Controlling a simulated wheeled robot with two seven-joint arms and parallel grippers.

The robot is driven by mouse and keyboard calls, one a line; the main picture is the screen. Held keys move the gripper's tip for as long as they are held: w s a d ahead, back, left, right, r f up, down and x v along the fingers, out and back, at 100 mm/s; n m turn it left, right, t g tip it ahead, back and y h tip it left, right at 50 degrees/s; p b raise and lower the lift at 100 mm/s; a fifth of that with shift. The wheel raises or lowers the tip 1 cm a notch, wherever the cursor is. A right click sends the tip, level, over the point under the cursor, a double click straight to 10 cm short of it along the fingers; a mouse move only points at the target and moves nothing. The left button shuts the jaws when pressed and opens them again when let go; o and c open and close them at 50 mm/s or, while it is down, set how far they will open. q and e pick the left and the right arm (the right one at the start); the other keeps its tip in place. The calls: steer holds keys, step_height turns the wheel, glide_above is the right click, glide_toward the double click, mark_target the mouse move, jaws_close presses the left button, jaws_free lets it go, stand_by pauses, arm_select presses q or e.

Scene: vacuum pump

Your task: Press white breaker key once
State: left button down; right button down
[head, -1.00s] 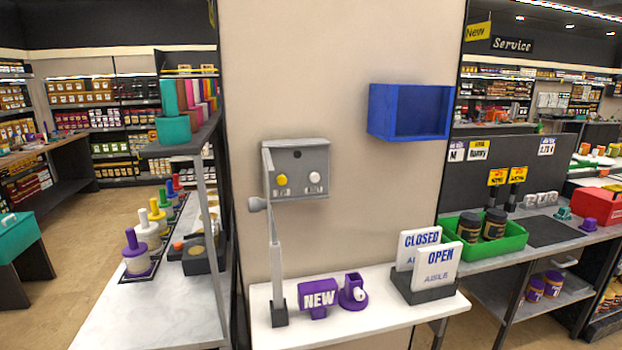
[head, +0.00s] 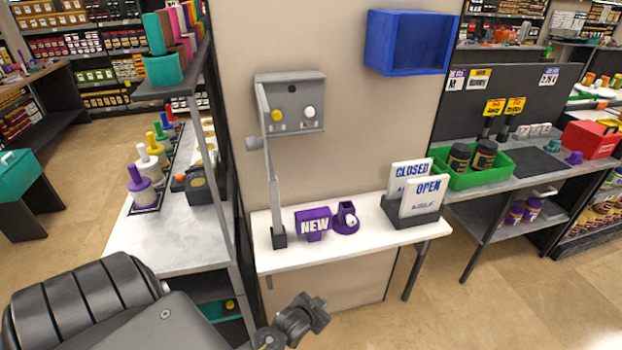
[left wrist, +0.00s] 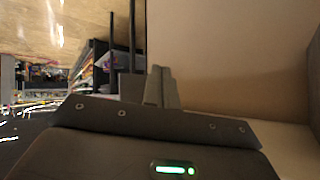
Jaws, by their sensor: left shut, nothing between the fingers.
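A grey breaker box (head: 291,98) is on the beige wall above a white shelf. A round white key (head: 309,112) is at the right of its front, and a yellow key (head: 277,115) is at the left. A grey lever arm stands upright along the box's left side. My left gripper (head: 318,304) is low in the head view, below and in front of the shelf, well away from the box. Its fingers (left wrist: 162,86) are shut and empty in the left wrist view. My right gripper does not show.
The white shelf (head: 262,222) holds a purple NEW sign (head: 313,224), a purple holder (head: 346,218) and CLOSED and OPEN signs (head: 422,196). A blue open box (head: 378,41) is on the wall at upper right. A grey shelf rack stands at the left.

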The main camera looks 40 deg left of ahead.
mark_target(310, 112)
arm_select(q)
steer(key=w+a+r+n+t+y+p, duration=0.1)
steer(key=w+a+r+t+y, duration=0.1)
steer(key=r, duration=1.4)
steer(key=w+a+r+t+y+p, duration=0.1)
steer(key=w+a+r+t, duration=0.3)
steer(key=r, duration=1.3)
steer(key=w+a+r+n+t+y+p, duration=0.1)
steer(key=w+a+r+t+y, duration=0.2)
steer(key=r, duration=1.3)
steer(key=t, duration=0.3)
steer(key=shift+a+r+n, duration=0.2)
steer(key=shift+r+n, duration=0.1)
steer(key=shift+r, duration=0.05)
steer(key=shift+w+a, duration=0.1)
steer(key=shift+w, duration=0.05)
steer(key=shift+w+a+b, duration=0.4)
steer(key=shift+w+a, duration=0.45)
steer(key=shift+a, duration=0.35)
steer(key=shift+w+a+b, duration=0.35)
steer(key=shift+w+a, duration=0.45)
steer(key=shift+a, duration=0.35)
steer(key=shift+w+a+b, duration=0.4)
steer(key=shift+w+a, duration=0.45)
steer(key=shift+a, duration=0.35)
